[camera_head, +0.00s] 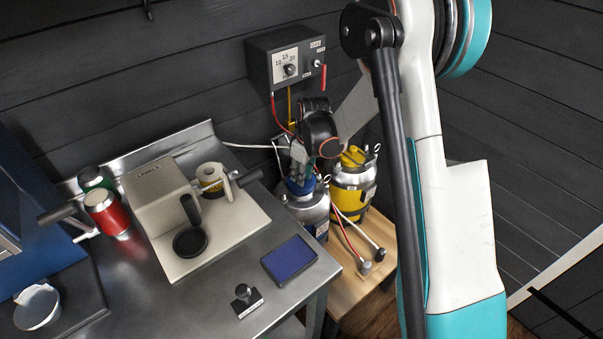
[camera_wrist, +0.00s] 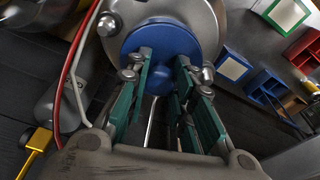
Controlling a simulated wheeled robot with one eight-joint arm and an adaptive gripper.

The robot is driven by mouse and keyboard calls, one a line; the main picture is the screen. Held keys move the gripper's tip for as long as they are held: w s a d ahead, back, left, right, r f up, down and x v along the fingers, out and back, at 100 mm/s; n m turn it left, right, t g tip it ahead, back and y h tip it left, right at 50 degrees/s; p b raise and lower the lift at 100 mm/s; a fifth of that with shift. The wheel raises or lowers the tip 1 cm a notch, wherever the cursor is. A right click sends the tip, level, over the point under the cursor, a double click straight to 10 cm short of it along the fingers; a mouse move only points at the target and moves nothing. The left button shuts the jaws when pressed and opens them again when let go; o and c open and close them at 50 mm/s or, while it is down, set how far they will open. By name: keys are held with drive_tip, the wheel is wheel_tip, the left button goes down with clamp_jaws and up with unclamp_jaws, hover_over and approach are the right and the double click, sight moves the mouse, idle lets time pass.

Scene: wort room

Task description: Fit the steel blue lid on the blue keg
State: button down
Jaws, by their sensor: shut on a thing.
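The blue lid (camera_head: 301,187) is at the top of the blue keg (camera_head: 303,211), a steel keg with a blue label, on the wooden stand right of the steel bench. My gripper (camera_head: 302,165) is directly above the keg, shut on the lid. In the wrist view the lid (camera_wrist: 160,48) is a round blue disc at the fingertips of my gripper (camera_wrist: 165,75). The keg's steel top (camera_wrist: 205,18) shows around and behind the lid. I cannot tell whether the lid is seated or slightly above the opening.
A yellow keg (camera_head: 353,184) with a yellow top stands close on the right. Red and white hoses (camera_head: 345,225) run beside the kegs. A gas panel (camera_head: 287,60) is on the wall behind.

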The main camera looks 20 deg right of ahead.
drive_tip(key=shift+f+b, duration=1.1)
drive_tip(key=shift+f, duration=0.15)
idle(0.9)
drive_tip(key=c, duration=1.3)
unclamp_jaws()
drive_tip(key=o, duration=0.6)
drive_tip(key=shift+c, duration=0.2)
drive_tip(key=shift+r, duration=0.15)
drive_tip(key=shift+r+p, duration=2.05)
drive_tip(key=shift+r, duration=1.35)
